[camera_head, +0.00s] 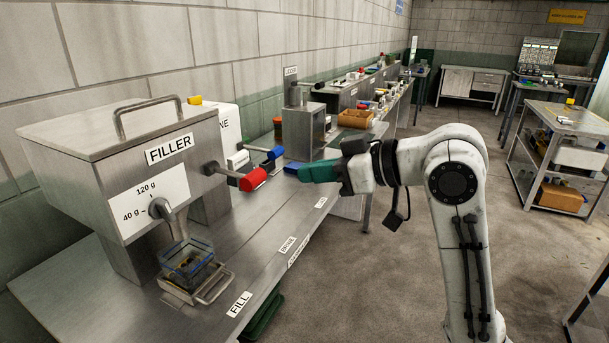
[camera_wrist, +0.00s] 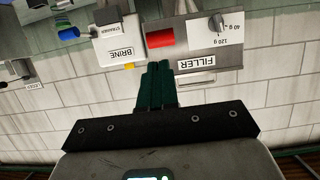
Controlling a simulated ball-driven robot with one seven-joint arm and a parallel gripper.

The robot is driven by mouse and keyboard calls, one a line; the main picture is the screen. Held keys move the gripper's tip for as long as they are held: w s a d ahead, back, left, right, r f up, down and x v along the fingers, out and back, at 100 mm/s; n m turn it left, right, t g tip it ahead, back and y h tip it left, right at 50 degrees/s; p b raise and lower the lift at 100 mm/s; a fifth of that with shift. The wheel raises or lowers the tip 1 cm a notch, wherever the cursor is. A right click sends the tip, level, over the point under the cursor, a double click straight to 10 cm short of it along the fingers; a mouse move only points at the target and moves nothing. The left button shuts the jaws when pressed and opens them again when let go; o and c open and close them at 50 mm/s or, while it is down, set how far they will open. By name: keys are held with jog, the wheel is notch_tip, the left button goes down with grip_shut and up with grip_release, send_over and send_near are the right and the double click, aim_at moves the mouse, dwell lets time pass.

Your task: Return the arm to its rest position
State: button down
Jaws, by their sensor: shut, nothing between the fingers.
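My gripper (camera_head: 303,172) is at the end of my white arm, in the middle of the head view, above the front of the bench. Its green fingers are together with nothing between them; they also show in the wrist view (camera_wrist: 156,88). The fingertips point left, a little to the right of the filler's red handle (camera_head: 253,180) and apart from it as far as I can tell. The filler (camera_head: 60,140) is a grey metal box with a dial at the left. A clear square container (camera_head: 188,268) with dark contents stands under its spout.
The brine machine (camera_head: 228,122) with a blue handle (camera_head: 275,153) stands behind the filler. The long metal bench (camera_head: 262,238) runs along the wall on the left. A shelf cart (camera_head: 555,150) stands at the right. The floor (camera_head: 400,270) around my arm is clear.

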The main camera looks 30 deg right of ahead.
dwell(0.5)
jog(key=s+a+f+m+g+h, duration=0.1)
jog(key=s+f+m+g+h, duration=0.3)
jog(key=f, duration=0.9)
jog(key=s+a+f+m+t, duration=0.15)
jog(key=s+f, duration=0.35)
jog(key=f, duration=0.9)
jog(key=s+d+f+g+h, duration=0.1)
jog(key=s+f+g, duration=0.1)
jog(key=s+f, duration=0.3)
jog(key=s+d+f+m+g+h, duration=0.1)
jog(key=s+f, duration=0.4)
jog(key=s, duration=0.7)
jog(key=s+d+f+m+g+h, duration=0.1)
jog(key=s+d+f+g+h, duration=0.1)
jog(key=s+f+g, duration=0.3)
jog(key=s+d+f, duration=0.1)
jog(key=s, duration=0.2)
jog(key=shift+s+d+h, duration=0.15)
jog(key=shift+s+h, duration=0.05)
jog(key=shift+h, duration=0.1)
jog(key=shift+w, duration=0.1)
